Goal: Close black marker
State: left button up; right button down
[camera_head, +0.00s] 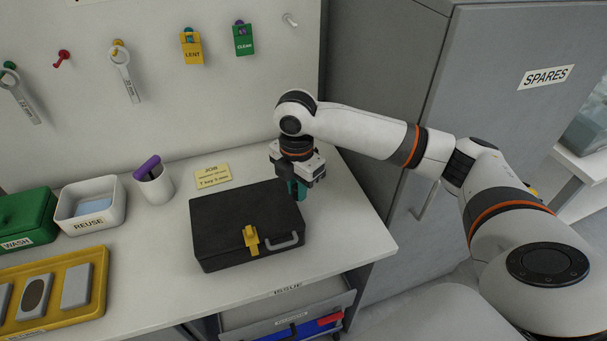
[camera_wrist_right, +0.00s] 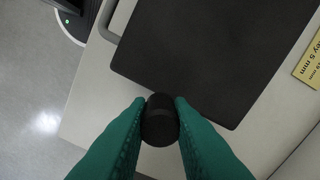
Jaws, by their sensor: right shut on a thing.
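In the right wrist view a dark round thing, seen end-on and looking like the black marker (camera_wrist_right: 160,121), sits between the green fingers of my right gripper (camera_wrist_right: 160,112). The fingers are shut on it from both sides. Whether this is its cap or its body I cannot tell. In the head view my right gripper (camera_head: 298,190) points down at the right side of the black case, close to the table's right edge. The marker does not show there. My left gripper is out of view.
A closed black case (camera_head: 235,220) with a yellow latch (camera_head: 251,240) stands just left of my right gripper. A white cup (camera_head: 155,187) holds a purple-topped thing (camera_head: 147,167). A white REUSE bin (camera_head: 92,218), green WASH box (camera_head: 22,220) and yellow tray (camera_head: 88,305) fill the left.

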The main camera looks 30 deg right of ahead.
jog(key=s+a+m, duration=0.1)
jog(key=m, duration=0.1)
jog(key=s+a+m, duration=0.1)
jog(key=m, duration=0.2)
jog(key=s+a+m, duration=0.1)
jog(key=s+m, duration=0.1)
jog(key=m, duration=0.1)
jog(key=shift+a+r, duration=0.3)
jog(key=s+a+r+m, duration=0.1)
jog(key=s+a+m, duration=0.2)
jog(key=m, duration=0.9)
jog(key=shift+s+a+m, duration=0.3)
jog(key=shift+s+m, duration=0.1)
jog(key=shift+s, duration=1.25)
jog(key=shift+d, duration=0.1)
